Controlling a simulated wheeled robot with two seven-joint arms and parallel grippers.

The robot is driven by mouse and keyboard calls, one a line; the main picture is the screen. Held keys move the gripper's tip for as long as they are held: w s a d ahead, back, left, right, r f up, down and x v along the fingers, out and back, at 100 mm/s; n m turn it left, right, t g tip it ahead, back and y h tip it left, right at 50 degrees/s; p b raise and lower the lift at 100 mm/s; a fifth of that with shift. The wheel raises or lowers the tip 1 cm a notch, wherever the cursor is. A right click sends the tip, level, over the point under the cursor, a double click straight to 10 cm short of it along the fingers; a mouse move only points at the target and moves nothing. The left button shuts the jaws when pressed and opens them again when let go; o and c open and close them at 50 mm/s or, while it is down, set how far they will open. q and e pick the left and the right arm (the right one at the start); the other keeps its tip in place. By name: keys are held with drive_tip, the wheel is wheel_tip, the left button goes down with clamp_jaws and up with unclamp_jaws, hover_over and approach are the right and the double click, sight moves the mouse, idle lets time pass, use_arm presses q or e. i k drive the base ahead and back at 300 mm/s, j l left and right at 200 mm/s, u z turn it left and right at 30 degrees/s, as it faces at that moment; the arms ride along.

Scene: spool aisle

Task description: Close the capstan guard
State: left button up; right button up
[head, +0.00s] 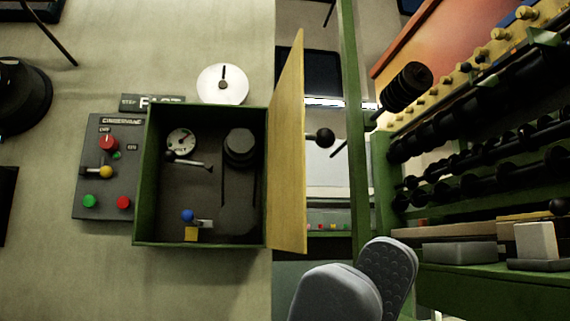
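The capstan guard appears to be the yellow door panel (288,150) on the right side of a green box (140,180). It stands open, swung out toward me, and a black ball knob (325,138) sticks out on its right side. Inside the box are a dark capstan drum (240,147), a dial (181,142) and a blue-knobbed lever (188,216). My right gripper (362,283) is at the bottom, below and right of the panel, apart from it. Its grey fingers are parted, with one ribbed pad showing and nothing seen between them. My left gripper is out of view.
A control panel (98,185) with red and green buttons and a yellow-knobbed lever is left of the box. A white round gauge (222,84) is above it. A green post (358,180) and spool rack (440,140) stand close on the right.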

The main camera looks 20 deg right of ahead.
sight(286, 188)
drive_tip(key=i+l, duration=0.1)
drive_tip(key=l, duration=0.2)
drive_tip(key=i+l, duration=0.15)
drive_tip(key=l, duration=0.2)
drive_tip(key=i+l, duration=0.1)
drive_tip(key=l, duration=0.2)
drive_tip(key=i+l, duration=0.1)
drive_tip(key=l, duration=0.2)
drive_tip(key=k+j, duration=0.1)
drive_tip(key=j, duration=0.4)
drive_tip(key=k, duration=0.05)
